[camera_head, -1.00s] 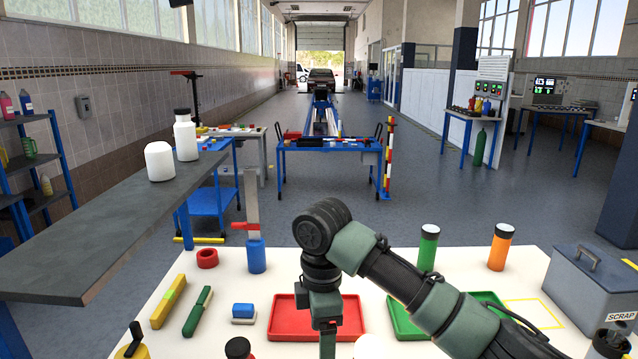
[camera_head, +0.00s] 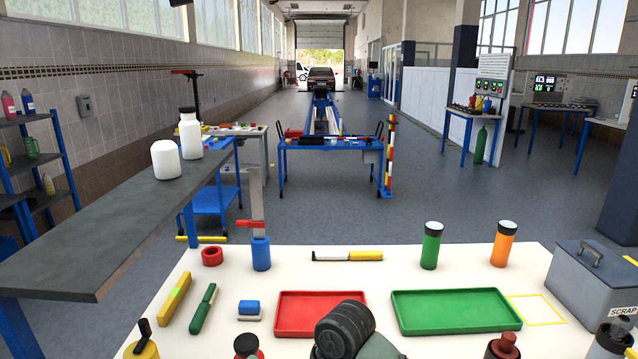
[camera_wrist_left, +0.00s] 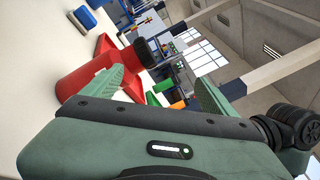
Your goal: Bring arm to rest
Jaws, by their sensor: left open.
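My left gripper (camera_wrist_left: 162,80) shows in the left wrist view with its two green fingers spread wide and nothing between them. A red bottle with a black cap (camera_wrist_left: 90,80) stands just beyond one finger, partly covered by it; whether they touch I cannot tell. In the head view the bottle's top (camera_head: 246,347) is at the bottom edge. A dark joint of my arm (camera_head: 345,328) is at the bottom centre, in front of the red tray. My right gripper is out of view.
The white table holds a red tray (camera_head: 321,297), a green tray (camera_head: 455,310), a yellow-handled tool (camera_head: 348,256), green and orange bottles at the back and a grey scrap box (camera_head: 590,285) at right. The tabletop between the trays and back edge is mostly clear.

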